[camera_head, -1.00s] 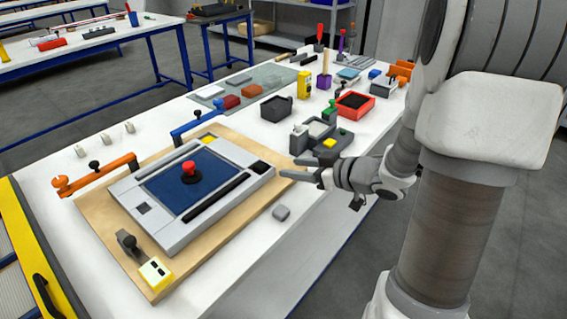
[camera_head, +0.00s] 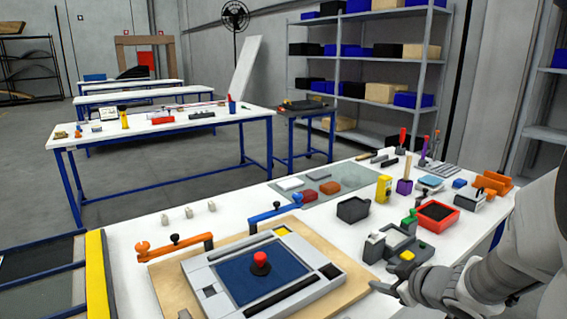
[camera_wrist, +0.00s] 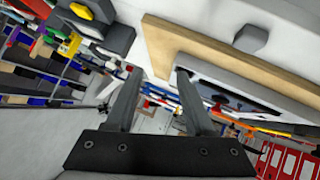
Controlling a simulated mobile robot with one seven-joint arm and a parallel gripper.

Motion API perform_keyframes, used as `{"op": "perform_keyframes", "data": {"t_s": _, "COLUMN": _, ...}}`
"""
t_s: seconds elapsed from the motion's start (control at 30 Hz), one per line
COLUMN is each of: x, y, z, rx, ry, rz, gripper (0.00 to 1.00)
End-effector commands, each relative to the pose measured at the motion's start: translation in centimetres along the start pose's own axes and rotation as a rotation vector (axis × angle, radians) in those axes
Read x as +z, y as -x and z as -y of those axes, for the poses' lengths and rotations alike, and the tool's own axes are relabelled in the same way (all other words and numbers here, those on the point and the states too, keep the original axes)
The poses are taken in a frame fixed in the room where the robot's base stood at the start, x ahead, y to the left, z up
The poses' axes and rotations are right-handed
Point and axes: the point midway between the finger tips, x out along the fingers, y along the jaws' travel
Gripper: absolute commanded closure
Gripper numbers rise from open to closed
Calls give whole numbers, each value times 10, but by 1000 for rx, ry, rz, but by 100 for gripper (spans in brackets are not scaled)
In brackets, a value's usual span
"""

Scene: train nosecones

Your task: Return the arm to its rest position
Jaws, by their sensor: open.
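My gripper (camera_head: 388,291) shows at the lower right of the head view, beside the right edge of the wooden board on the white table. In the wrist view my gripper (camera_wrist: 160,100) has its two fingers spread apart with nothing between them. My arm comes in from the right edge of the head view. The grey fixture with a blue panel (camera_head: 250,273) lies on the wooden board (camera_head: 170,280), with a red-topped knob (camera_head: 260,260) standing on the panel.
An orange clamp (camera_head: 172,247) and a blue clamp (camera_head: 272,212) stand at the board's back. Shelves (camera_head: 365,70) stand behind the table.

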Motion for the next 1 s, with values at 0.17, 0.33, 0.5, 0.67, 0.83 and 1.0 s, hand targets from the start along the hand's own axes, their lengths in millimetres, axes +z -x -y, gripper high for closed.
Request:
{"op": "perform_keyframes", "data": {"t_s": 0.17, "x": 4, "y": 24, "z": -13, "rx": 121, "ry": 119, "rz": 176, "gripper": 46}}
{"op": "perform_keyframes", "data": {"t_s": 0.33, "x": 11, "y": 59, "z": -20, "rx": 217, "ry": 198, "rz": 358, "gripper": 46}}
{"op": "perform_keyframes", "data": {"t_s": 0.5, "x": 12, "y": 110, "z": -21, "rx": 295, "ry": 197, "rz": 524, "gripper": 46}}
{"op": "perform_keyframes", "data": {"t_s": 0.67, "x": -6, "y": 169, "z": -4, "rx": 328, "ry": 34, "rz": 605, "gripper": 46}}
{"op": "perform_keyframes", "data": {"t_s": 0.83, "x": -34, "y": 210, "z": 31, "rx": 283, "ry": -222, "rz": 579, "gripper": 46}}
{"op": "perform_keyframes", "data": {"t_s": 1.0, "x": -65, "y": 239, "z": 70, "rx": 186, "ry": -438, "rz": 521, "gripper": 46}}
